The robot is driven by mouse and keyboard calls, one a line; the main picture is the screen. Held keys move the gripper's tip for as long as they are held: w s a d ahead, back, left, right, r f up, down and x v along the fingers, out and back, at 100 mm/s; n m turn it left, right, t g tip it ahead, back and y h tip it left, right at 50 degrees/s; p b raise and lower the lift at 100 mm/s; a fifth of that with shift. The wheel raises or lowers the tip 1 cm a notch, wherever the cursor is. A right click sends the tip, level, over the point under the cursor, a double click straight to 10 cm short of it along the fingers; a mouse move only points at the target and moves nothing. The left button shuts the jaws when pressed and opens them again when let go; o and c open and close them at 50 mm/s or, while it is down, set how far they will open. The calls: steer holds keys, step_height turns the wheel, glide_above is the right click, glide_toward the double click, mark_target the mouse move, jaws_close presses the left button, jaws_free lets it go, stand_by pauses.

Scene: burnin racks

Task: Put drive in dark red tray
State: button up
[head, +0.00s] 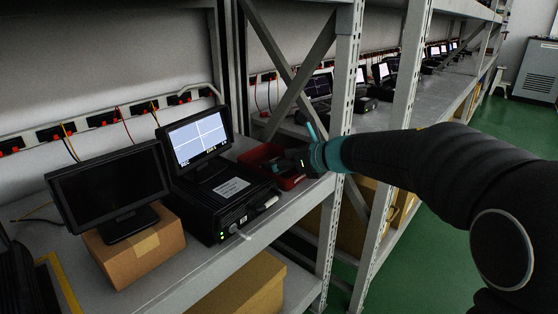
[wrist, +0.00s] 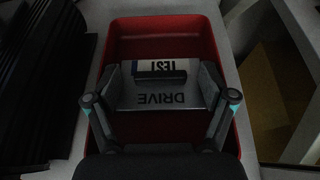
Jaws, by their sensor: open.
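The dark red tray (head: 260,154) sits on the shelf, right of the black unit with the lit screen. The wrist view looks down into the tray (wrist: 165,28). A grey drive (wrist: 160,98), marked DRIVE and TEST, shows within the tray's outline, between my fingers. My gripper (wrist: 163,82) is open, one finger on each side of the drive. In the head view my gripper (head: 290,162) is over the tray's right part and hides some of it. Whether the fingers touch the drive is too dark to tell.
A black unit (head: 225,200) with a lit screen (head: 198,138) stands left of the tray. A dark monitor (head: 108,185) stands on a cardboard box (head: 135,248). A grey rack post (head: 342,90) rises close to my gripper.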

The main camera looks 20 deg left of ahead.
steer(key=v, duration=1.1)
steer(key=shift+s+d+r+p, duration=0.1)
steer(key=shift+d+p, duration=0.2)
steer(key=shift+p, duration=0.05)
steer(key=shift+r, duration=0.1)
steer(key=w+d+r+m+t+h, duration=0.3)
steer(key=d+r+m+t, duration=0.45)
steer(key=d+m, duration=0.4)
steer(key=s+d+f+m+t+h, duration=0.1)
steer(key=s+d+m+h, duration=0.25)
steer(key=d+m, duration=0.4)
steer(key=s+d+f+m+t+h, duration=0.15)
steer(key=d+m+h, duration=0.3)
steer(key=m, duration=0.55)
steer(key=s+d+f+m+g+h, duration=0.2)
steer(key=s+d+f+m, duration=0.15)
steer(key=s+m, duration=0.3)
steer(key=s+d+f+m+g+h, duration=0.2)
steer(key=s+d+f+m+g, duration=0.1)
steer(key=s+f+m, duration=0.3)
steer(key=s+a+f+m+g+y, duration=0.1)
steer(key=s+f+m+g, duration=0.1)
steer(key=s, duration=0.4)
steer(key=s+a+f+m+g+y, duration=0.1)
steer(key=s+f+m+g, duration=0.1)
steer(key=s+f+m, duration=0.3)
steer(key=shift+s+a+m, duration=0.2)
steer(key=shift+s+m, duration=0.45)
